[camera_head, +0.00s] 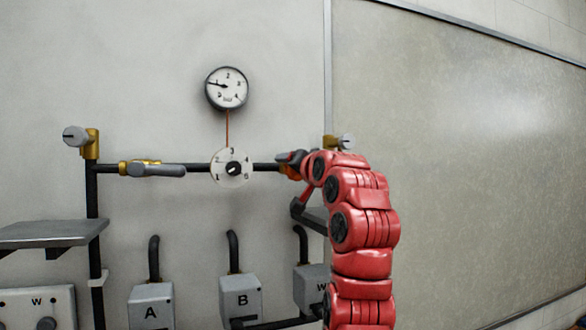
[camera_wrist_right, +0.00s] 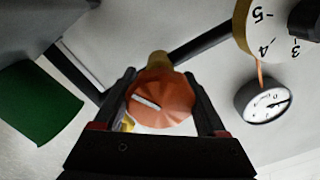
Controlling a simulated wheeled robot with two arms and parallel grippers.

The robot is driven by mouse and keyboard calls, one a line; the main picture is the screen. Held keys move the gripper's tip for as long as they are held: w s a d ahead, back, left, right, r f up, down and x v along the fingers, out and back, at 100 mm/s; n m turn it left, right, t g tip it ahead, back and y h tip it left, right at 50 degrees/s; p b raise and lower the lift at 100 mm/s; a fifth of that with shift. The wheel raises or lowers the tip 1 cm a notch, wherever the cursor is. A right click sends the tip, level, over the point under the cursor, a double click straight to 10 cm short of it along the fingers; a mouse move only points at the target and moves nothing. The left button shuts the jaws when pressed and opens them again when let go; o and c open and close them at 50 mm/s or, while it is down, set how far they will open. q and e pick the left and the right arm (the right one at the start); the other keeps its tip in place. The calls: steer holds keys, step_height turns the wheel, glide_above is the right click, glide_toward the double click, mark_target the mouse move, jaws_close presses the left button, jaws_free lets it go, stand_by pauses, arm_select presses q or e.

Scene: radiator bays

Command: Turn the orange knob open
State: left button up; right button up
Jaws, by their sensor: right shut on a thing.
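The orange knob (camera_wrist_right: 162,98) shows in the right wrist view as a ribbed round knob with a white pointer mark, slanting in that picture. It sits on a brass fitting (camera_wrist_right: 158,62) on the dark pipe. My right gripper (camera_wrist_right: 160,92) has one finger on each side of the knob and is shut on it. My left gripper is not in view.
A pressure gauge (camera_head: 227,88) is above the dial. A grey lever valve (camera_head: 155,170) and a grey knob (camera_head: 75,136) are left. A shelf (camera_head: 50,233) juts out at left. Boxes A (camera_head: 151,312) and B (camera_head: 242,299) stand below. The right wall panel (camera_head: 470,150) is bare.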

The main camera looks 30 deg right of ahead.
steer(key=n, duration=0.4)
steer(key=shift+n, duration=0.4)
steer(key=n, duration=2.5)
steer(key=shift+n, duration=0.3)
steer(key=o, duration=1.3)
steer(key=shift+f, duration=0.1)
